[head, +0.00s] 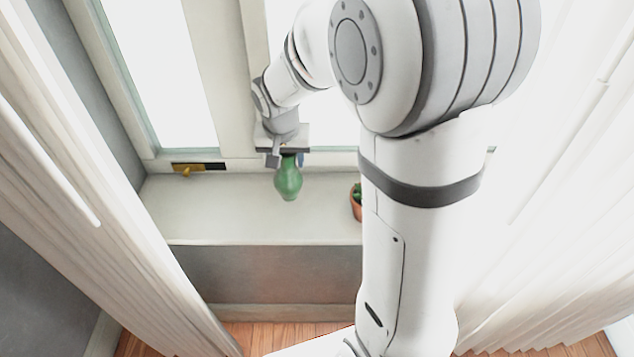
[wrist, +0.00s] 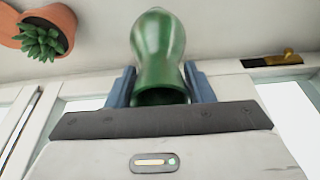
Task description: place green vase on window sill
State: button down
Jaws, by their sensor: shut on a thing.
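The green vase (head: 288,180) hangs below my gripper (head: 287,155) in the head view, over the pale window sill (head: 230,222). My gripper is shut on the vase near its open mouth. In the wrist view, the vase (wrist: 159,45) sits between the two blue fingers of my gripper (wrist: 162,88), with its dark opening facing the palm. The vase looks roughly upright. Whether its base touches the sill, I cannot tell.
A potted succulent (head: 356,203) stands on the sill to the right of the vase, partly hidden by my arm; it also shows in the wrist view (wrist: 40,38). A brass window latch (head: 187,170) is at the left. The sill's left part is clear. Curtains (head: 85,190) flank the window.

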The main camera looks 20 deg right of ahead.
aim_at(288, 180)
notch_tip(288, 180, down, 8)
jog(key=shift+f, duration=0.1)
dwell(0.4)
jog(key=c, duration=0.7)
grip_release()
jog(key=shift+f, duration=0.1)
jog(key=shift+o, duration=0.2)
jog(key=shift+r, duration=0.6)
jog(key=v, duration=1.1)
jog(key=shift+s, duration=0.2)
jog(key=s+d+r+n, duration=0.1)
jog(key=s+d+n, duration=0.1)
jog(key=s, duration=0.7)
jog(key=s+d+r+n+y, duration=0.1)
jog(key=s+r, duration=0.1)
jog(key=s, duration=0.6)
jog(key=shift+s+d+r+n, duration=0.2)
jog(key=shift+s+d+n, duration=0.15)
jog(key=shift+s+n, duration=0.05)
